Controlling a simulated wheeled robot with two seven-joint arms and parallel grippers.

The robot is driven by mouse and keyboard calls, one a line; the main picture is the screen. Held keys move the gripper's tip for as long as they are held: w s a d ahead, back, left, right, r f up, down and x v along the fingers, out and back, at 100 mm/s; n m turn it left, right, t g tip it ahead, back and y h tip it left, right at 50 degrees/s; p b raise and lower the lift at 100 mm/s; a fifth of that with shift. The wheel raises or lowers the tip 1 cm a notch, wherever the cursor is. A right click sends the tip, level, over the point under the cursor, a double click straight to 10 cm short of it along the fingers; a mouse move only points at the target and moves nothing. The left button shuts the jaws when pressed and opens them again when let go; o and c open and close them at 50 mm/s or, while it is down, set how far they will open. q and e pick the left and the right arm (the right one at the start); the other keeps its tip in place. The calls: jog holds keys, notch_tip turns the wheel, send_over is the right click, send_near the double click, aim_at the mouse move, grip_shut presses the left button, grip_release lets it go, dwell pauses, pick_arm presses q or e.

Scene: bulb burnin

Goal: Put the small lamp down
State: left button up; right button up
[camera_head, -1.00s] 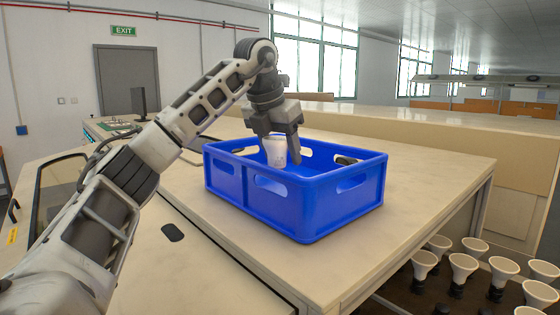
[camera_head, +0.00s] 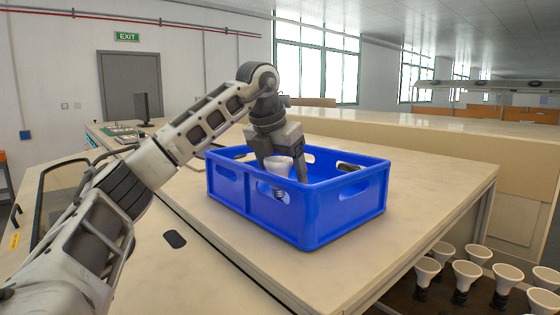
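The small lamp (camera_head: 278,166) is white and cup-shaped, wide end up. It is inside the blue crate (camera_head: 335,225), behind the crate's front-left wall. Its dark base shows through that wall's handle opening. My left gripper (camera_head: 283,171) reaches down into the crate with its fingers on either side of the lamp and appears shut on it. Whether the lamp touches the crate floor is hidden by the wall. My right gripper is not in view.
The crate stands on a pale bench (camera_head: 430,195) with free top around it. A dark oval piece (camera_head: 174,239) lies on the bench at front left. Several larger white lamps (camera_head: 467,271) stand in a dark rack at the lower right. A monitor (camera_head: 142,107) stands at the back left.

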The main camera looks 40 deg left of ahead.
pick_arm(q)
jog(key=v, duration=1.2)
jog(key=shift+d+r, duration=0.1)
jog(key=shift+r, duration=0.05)
